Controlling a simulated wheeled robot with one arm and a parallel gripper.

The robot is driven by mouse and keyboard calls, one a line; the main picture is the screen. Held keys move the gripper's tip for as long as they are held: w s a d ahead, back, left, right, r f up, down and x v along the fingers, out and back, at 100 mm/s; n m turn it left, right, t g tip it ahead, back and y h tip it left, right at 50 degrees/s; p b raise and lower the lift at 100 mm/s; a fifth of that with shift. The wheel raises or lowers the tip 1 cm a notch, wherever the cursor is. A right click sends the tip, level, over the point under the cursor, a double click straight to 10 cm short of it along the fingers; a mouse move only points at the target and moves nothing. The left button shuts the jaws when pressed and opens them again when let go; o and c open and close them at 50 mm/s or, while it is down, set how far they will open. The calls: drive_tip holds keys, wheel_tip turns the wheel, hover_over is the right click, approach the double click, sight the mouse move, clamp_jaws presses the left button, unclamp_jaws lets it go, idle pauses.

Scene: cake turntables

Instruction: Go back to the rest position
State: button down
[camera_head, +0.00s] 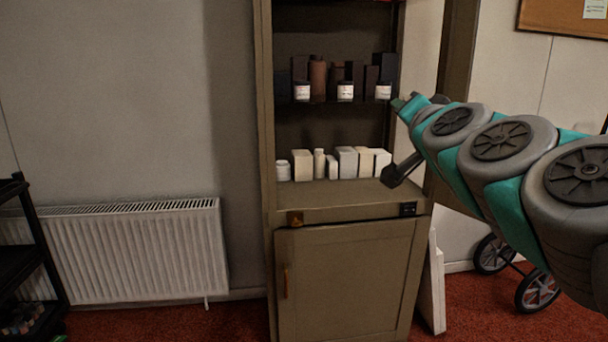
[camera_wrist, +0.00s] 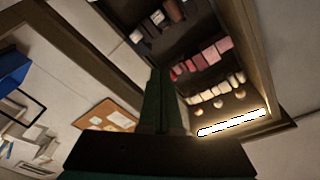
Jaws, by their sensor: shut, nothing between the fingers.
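My gripper (camera_wrist: 160,75) shows in the wrist view as a dark shape rising from the bottom middle. Its fingers are together with nothing between them. In the head view my teal and grey arm reaches in from the right, and its dark end (camera_head: 394,176) is in front of the right side of the cabinet (camera_head: 345,215), near the counter edge. I cannot make out the fingertips there. No cake turntable is clear in either view.
The cabinet's open shelves hold dark boxes, white-labelled jars (camera_head: 345,91) and pale boxes (camera_head: 347,162). A radiator (camera_head: 140,255) is at left, beside a black rack (camera_head: 22,255). Wheels (camera_head: 535,290) stand at right. A lit strip (camera_wrist: 232,122) shows in the wrist view.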

drive_tip(key=s+a+f+n+g+y, duration=0.25)
drive_tip(key=a+f, duration=0.25)
drive_tip(key=f, duration=0.3)
drive_tip(key=s+a+f+n+g+y, duration=0.1)
drive_tip(key=a+f+n+g+y, duration=0.15)
drive_tip(key=a+f, duration=0.4)
drive_tip(key=s+f+n+g+h, duration=0.1)
drive_tip(key=s+f+n+g, duration=0.2)
drive_tip(key=f, duration=0.5)
drive_tip(key=s+f+g, duration=0.4)
drive_tip(key=s+f, duration=0.1)
drive_tip(key=f, duration=0.3)
drive_tip(key=s+d+f+g+h, duration=0.1)
drive_tip(key=s+d+f+g, duration=0.1)
drive_tip(key=s, duration=0.5)
drive_tip(key=s+d+f+g+h, duration=0.1)
drive_tip(key=s+d+f+g, duration=0.2)
drive_tip(key=s+f, duration=0.3)
drive_tip(key=s+d+f+n+g+h, duration=0.1)
drive_tip(key=s+d+f+g, duration=0.1)
drive_tip(key=s, duration=0.7)
wheel_tip(320, 180, down, 2)
drive_tip(key=shift+d+f+g+h, duration=0.1)
drive_tip(key=shift+d+g+h, duration=0.2)
drive_tip(key=shift+g, duration=0.5)
drive_tip(key=shift+a, duration=0.1)
